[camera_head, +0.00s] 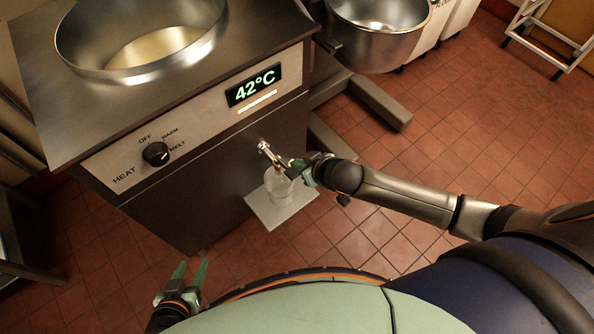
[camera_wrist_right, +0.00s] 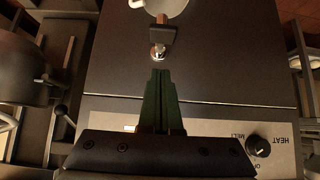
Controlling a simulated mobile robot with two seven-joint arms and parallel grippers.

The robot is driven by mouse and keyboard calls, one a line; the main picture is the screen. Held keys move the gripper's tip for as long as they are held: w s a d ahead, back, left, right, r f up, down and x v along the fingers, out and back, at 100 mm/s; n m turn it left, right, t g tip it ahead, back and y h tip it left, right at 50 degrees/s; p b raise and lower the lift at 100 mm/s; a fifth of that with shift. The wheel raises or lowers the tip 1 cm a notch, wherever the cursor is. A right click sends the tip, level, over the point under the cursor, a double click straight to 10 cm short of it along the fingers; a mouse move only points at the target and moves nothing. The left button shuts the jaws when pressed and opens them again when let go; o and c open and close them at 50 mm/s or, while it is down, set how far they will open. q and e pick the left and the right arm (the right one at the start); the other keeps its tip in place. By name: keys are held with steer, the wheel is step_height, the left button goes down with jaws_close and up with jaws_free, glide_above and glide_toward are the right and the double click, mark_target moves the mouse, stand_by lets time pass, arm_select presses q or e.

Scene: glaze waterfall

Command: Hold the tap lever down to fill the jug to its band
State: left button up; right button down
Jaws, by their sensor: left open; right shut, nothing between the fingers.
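The tap (camera_head: 265,148) sticks out of the front of the steel machine, with its dark lever (camera_wrist_right: 161,36) near my right fingertips. A pale, see-through jug (camera_head: 279,187) stands upright below the tap on a light drip shelf (camera_head: 296,207); part of its white rim (camera_wrist_right: 176,6) shows at the top of the right wrist view. I cannot make out its band or its fill level. My right gripper (camera_head: 299,166) is shut and empty beside the lever; I cannot tell whether it touches. My left gripper (camera_head: 189,276) is open and empty, low at the left.
The machine holds a round steel tank (camera_head: 140,45), a heat knob (camera_head: 156,154) and a display (camera_head: 253,86) reading 42°C. A steel mixing bowl (camera_head: 378,40) stands at the back, above a grey stand leg (camera_head: 374,101).

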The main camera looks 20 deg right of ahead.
mark_target(291, 169)
arm_select(q)
steer(key=shift+f+b, duration=0.4)
steer(key=shift+f, duration=0.15)
arm_select(e)
steer(key=shift+w+a+f, duration=0.1)
steer(key=shift+w+f, duration=0.1)
steer(key=shift+f, duration=1.05)
steer(key=shift+w+a+f, duration=0.1)
steer(key=shift+w+f, duration=0.1)
steer(key=shift+f, duration=1)
